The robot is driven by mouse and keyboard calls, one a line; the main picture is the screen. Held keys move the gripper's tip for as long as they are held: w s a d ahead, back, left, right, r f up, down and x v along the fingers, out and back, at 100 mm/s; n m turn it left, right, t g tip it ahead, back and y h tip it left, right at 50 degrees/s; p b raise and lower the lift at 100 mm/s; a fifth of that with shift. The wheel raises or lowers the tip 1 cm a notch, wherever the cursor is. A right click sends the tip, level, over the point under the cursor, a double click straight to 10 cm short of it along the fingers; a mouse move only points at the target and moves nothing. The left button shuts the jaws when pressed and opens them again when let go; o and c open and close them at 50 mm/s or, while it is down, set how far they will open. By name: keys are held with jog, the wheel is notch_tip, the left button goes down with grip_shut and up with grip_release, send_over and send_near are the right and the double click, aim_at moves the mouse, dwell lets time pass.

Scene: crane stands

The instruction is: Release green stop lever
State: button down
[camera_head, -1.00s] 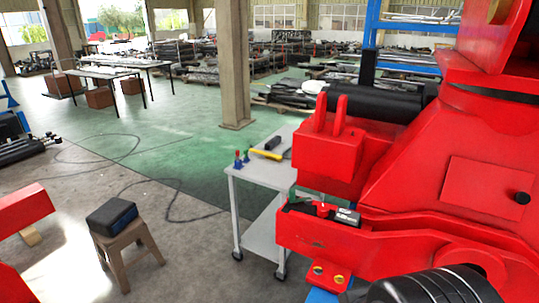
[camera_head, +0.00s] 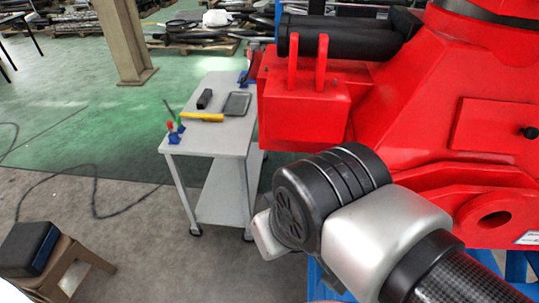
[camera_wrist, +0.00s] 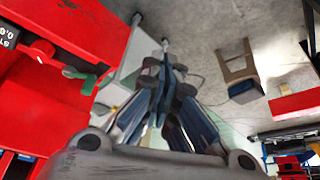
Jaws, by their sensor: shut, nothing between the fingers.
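The green stop lever (camera_wrist: 83,81) shows in the wrist view on the face of a red machine part (camera_wrist: 75,28), at the left. A grey stem joins it on its left. My gripper (camera_wrist: 164,64) is in the middle of the wrist view, its fingers closed together and empty. It is to the right of the lever, with a visible gap in the picture. In the head view my arm covers part of the red crane body (camera_head: 300,110); I cannot make out the lever or my fingers there.
A grey trolley (camera_head: 215,142) with a yellow tool (camera_head: 202,117) and small items stands left of the crane. A brown stool (camera_head: 75,262) with a dark case (camera_head: 29,247) is at the lower left. Open green floor (camera_head: 95,125) lies beyond.

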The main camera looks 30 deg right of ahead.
jog(key=w+d+r+g+p, duration=0.4)
jog(key=w+r+p, duration=0.7)
jog(key=w, duration=0.4)
jog(key=w+d+f+g+p, duration=0.1)
jog(key=w+d+f+p, duration=0.2)
jog(key=w+p, duration=0.1)
jog(key=w+d+f+n+g+p, duration=0.1)
jog(key=w+d+f+g+p, duration=0.1)
jog(key=w, duration=0.5)
jog(key=d+f+p, duration=0.1)
jog(key=d+p, duration=0.1)
jog(key=p, duration=0.1)
jog(key=shift+w+d+p, duration=0.15)
jog(key=shift+w+p, duration=0.1)
jog(key=shift+p, duration=0.05)
jog(key=s+f, duration=0.2)
jog(key=f, duration=0.1)
jog(key=s+f+b, duration=0.1)
jog(key=s+f, duration=0.1)
jog(key=f, duration=0.1)
jog(key=s+f, duration=0.2)
jog(key=f, duration=0.1)
jog(key=shift+s+d+f, duration=0.2)
jog(key=shift+d+f, duration=0.15)
